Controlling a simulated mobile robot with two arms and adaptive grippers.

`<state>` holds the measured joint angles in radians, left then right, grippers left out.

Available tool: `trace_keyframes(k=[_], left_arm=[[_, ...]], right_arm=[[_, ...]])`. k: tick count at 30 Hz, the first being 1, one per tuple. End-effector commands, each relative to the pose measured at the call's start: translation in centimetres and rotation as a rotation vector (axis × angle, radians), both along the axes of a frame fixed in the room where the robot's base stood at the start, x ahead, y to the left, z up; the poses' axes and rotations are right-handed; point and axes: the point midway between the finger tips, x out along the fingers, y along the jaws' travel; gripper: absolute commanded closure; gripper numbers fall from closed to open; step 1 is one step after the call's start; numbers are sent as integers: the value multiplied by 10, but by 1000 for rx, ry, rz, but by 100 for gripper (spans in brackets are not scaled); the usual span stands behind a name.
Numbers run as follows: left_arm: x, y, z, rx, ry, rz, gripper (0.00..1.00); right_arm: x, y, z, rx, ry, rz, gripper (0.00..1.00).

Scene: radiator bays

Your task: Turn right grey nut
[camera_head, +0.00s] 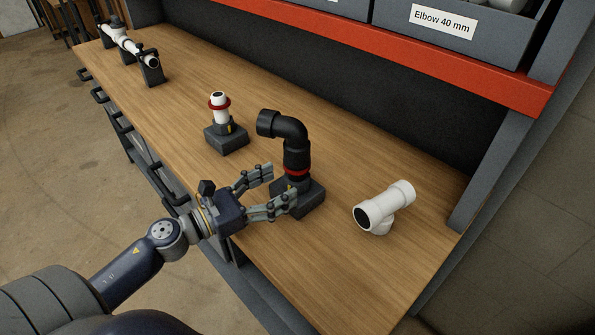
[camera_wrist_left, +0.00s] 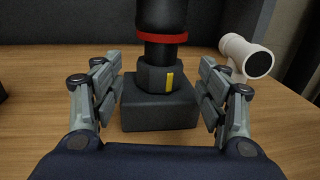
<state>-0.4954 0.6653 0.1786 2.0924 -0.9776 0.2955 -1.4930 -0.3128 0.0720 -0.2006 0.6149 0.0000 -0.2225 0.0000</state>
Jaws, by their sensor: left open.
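The right grey nut (camera_wrist_left: 153,78) is a dark hex nut with a yellow mark, low on the black elbow pipe (camera_head: 294,138), just above its dark base block (camera_head: 312,202). A red ring (camera_head: 297,172) sits above the nut. My left gripper (camera_head: 281,185) is open, with its fingers pointing at the nut. In the left wrist view, one finger is on each side of the nut, with gaps between. In the head view, the fingers partly hide the nut and block. My right gripper is not in view.
A white pipe stub with a red ring (camera_head: 219,101) stands in another dark block (camera_head: 227,138) to the left. A white tee fitting (camera_head: 384,207) lies to the right. Dark bins (camera_head: 460,27) sit above the red shelf edge (camera_head: 440,65). A white pipe in holders (camera_head: 128,45) is at the far left.

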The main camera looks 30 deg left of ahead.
Motion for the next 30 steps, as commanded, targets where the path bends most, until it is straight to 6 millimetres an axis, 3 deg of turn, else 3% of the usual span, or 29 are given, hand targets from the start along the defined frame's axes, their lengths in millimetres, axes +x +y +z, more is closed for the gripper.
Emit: trace_keyframes(k=[12,26,30], left_arm=[[44,-22,2,0,-1,2,32],[51,-27,-1,0,1,1,32],[51,-27,0,0,1,1,62]], right_arm=[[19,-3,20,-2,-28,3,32],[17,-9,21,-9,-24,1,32],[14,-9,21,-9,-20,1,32]])
